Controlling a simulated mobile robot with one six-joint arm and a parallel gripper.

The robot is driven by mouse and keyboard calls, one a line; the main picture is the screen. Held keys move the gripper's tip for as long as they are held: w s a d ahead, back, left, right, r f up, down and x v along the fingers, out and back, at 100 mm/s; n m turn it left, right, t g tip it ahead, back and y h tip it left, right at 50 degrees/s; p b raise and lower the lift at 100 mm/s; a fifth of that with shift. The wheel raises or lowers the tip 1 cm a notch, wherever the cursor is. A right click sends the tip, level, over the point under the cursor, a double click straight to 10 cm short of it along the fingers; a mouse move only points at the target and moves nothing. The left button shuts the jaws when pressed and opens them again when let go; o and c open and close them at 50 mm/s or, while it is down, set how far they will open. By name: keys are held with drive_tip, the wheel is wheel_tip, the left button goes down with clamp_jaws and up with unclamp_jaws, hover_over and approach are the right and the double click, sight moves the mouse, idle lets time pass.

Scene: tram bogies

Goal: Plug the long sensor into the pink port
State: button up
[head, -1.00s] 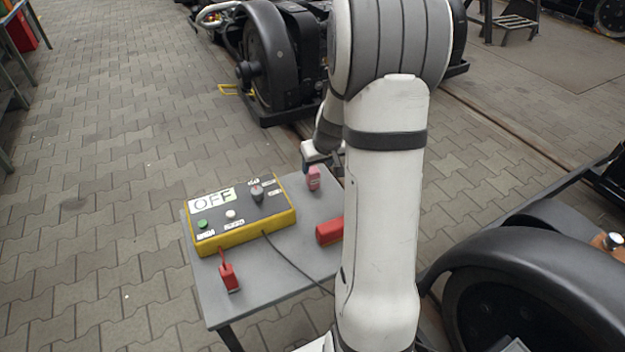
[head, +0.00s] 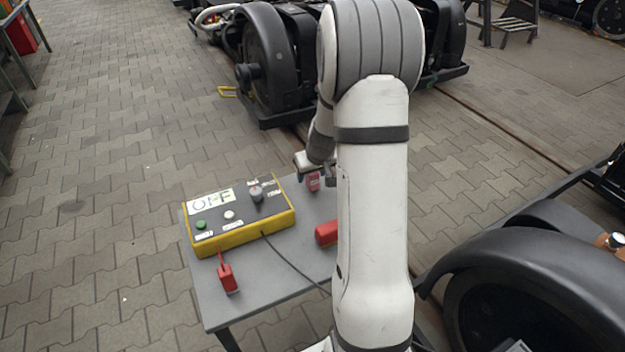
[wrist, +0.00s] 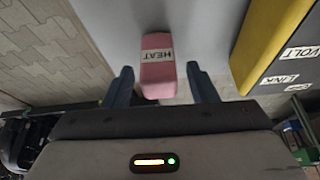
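A pink block labelled HEAT (wrist: 158,68) stands on the grey table and also shows in the head view (head: 313,182). My gripper (wrist: 160,84) is open, with one dark finger on each side of the pink block and gaps between. A longer red block (head: 327,233) lies on the table, partly hidden by my arm. A red piece (head: 228,278) stands at the table's front left, by the box. I cannot tell which piece is the long sensor. I see no port that I can identify as the pink one.
A yellow-sided control box (head: 240,242) reading OFF, with buttons and a knob, takes up the left of the grey table (head: 215,318); it shows at the right in the wrist view (wrist: 245,60). A black cable crosses the tabletop. Bogies with dark wheels (head: 262,50) stand behind and at right.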

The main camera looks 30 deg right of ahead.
drive_tip(key=c, duration=0.9)
wheel_tip(320, 180, up, 10)
drive_tip(key=p, duration=0.3)
drive_tip(key=shift+r, duration=0.1)
